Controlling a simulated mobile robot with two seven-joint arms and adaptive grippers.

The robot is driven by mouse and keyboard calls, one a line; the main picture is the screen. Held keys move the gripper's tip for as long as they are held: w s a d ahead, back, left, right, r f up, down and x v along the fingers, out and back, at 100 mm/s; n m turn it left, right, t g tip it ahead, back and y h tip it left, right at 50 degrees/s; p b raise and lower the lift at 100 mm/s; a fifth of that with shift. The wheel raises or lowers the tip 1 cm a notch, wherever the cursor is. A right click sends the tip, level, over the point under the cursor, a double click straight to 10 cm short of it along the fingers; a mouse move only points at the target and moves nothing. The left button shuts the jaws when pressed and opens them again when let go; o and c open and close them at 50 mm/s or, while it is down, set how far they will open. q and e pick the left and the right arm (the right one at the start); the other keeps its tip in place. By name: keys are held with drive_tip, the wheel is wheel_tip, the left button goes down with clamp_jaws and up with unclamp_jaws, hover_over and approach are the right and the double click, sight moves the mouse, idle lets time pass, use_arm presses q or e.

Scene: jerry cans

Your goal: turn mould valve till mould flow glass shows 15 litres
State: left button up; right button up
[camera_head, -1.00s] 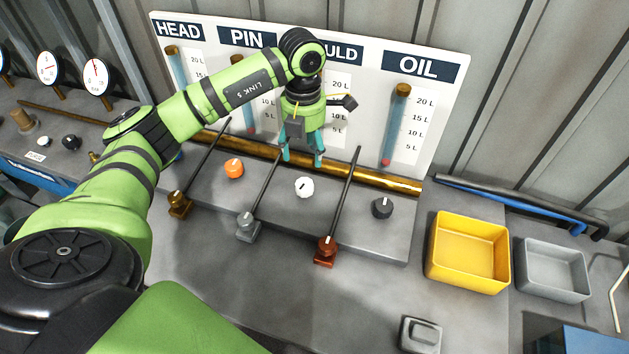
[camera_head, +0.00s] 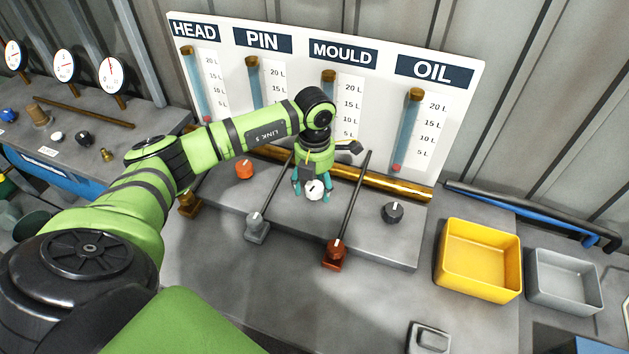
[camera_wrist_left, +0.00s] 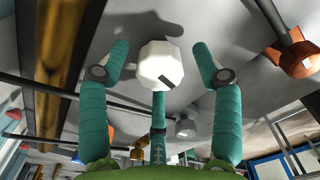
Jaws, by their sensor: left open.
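The white knob (camera_head: 313,191) stands on the grey bench in line with the MOULD label (camera_head: 343,52), so I take it as the mould valve. My left gripper (camera_head: 312,194) is open above it, its teal fingers spread around the knob. In the left wrist view the white knob (camera_wrist_left: 162,64) sits between the open fingertips (camera_wrist_left: 160,52), with visible gaps at both sides. A dark mark shows on its face. The mould flow glass (camera_head: 328,84) shows only at its top; my arm hides the rest, so its level cannot be read. My right gripper is out of view.
An orange knob (camera_head: 244,169) and a black knob (camera_head: 393,212) flank the white one. Dark levers on a grey block (camera_head: 257,229) and a copper block (camera_head: 334,255) rise close on both sides. A brass pipe (camera_head: 400,187) runs behind. A yellow bin (camera_head: 480,260) stands right.

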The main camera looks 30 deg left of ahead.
use_arm(q)
drive_tip(key=shift+c, duration=0.4)
drive_tip(key=c, duration=1.1)
drive_tip(key=shift+o, duration=0.2)
drive_tip(key=shift+f+n+b, duration=0.15)
drive_tip(key=shift+n+b, duration=0.45)
drive_tip(key=shift+n, duration=0.5)
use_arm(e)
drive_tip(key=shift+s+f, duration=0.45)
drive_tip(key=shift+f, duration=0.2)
use_arm(q)
drive_tip(key=o, duration=1.1)
drive_tip(key=shift+o, duration=0.2)
